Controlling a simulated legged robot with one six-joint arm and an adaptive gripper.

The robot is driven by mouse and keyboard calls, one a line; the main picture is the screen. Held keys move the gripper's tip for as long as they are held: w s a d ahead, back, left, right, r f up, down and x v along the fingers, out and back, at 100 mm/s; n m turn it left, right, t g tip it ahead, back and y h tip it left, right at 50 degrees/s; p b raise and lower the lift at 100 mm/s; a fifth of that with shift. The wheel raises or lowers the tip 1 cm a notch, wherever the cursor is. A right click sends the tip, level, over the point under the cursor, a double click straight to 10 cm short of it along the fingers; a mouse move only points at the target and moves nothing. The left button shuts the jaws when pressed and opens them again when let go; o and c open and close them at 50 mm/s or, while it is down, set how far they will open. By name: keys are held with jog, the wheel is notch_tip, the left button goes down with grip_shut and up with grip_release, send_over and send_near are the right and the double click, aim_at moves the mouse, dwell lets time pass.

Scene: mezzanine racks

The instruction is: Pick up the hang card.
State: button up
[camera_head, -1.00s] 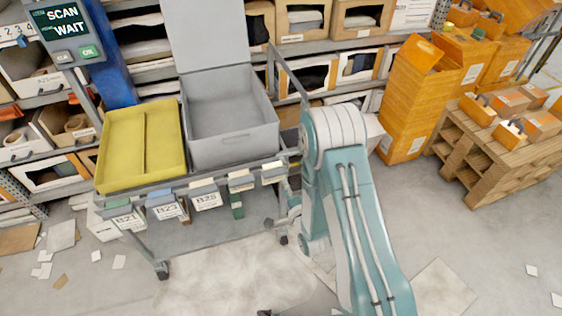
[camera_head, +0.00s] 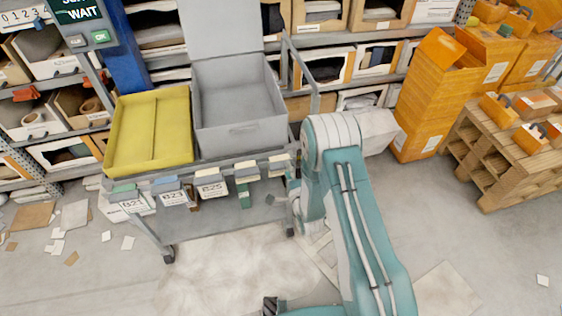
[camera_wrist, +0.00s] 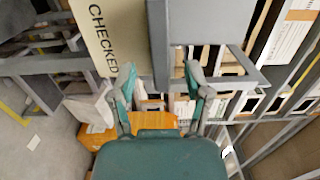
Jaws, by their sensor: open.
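A cream card printed "CHECKED" (camera_wrist: 100,38) shows large at the top of the wrist view, cut off by the upper edge. It looks like the hang card. A grey panel (camera_wrist: 205,22) beside it hides its right side. My gripper (camera_wrist: 159,67) is open, with its two teal fingers apart and nothing gripped between them. The card lies up and left of the fingertips, and I see no contact. In the head view, several small labelled cards, among them B25 (camera_head: 212,190), hang along the trolley's front; I cannot make out the "CHECKED" card there.
A trolley carries a yellow tray (camera_head: 112,160) and an open grey box (camera_head: 243,138). Orange cartons (camera_head: 425,110) and a wooden pallet stack (camera_head: 495,180) stand at the right. Racks fill the back. Paper scraps lie on the floor at left.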

jog(key=shift+w+a, duration=0.55)
jog(key=shift+w, duration=0.25)
jog(key=shift+a, duration=0.3)
jog(key=shift+d, duration=0.15)
jog(key=c, duration=0.8)
jog(key=shift+d, duration=0.2)
grip_shut()
jog(key=shift+a, duration=0.15)
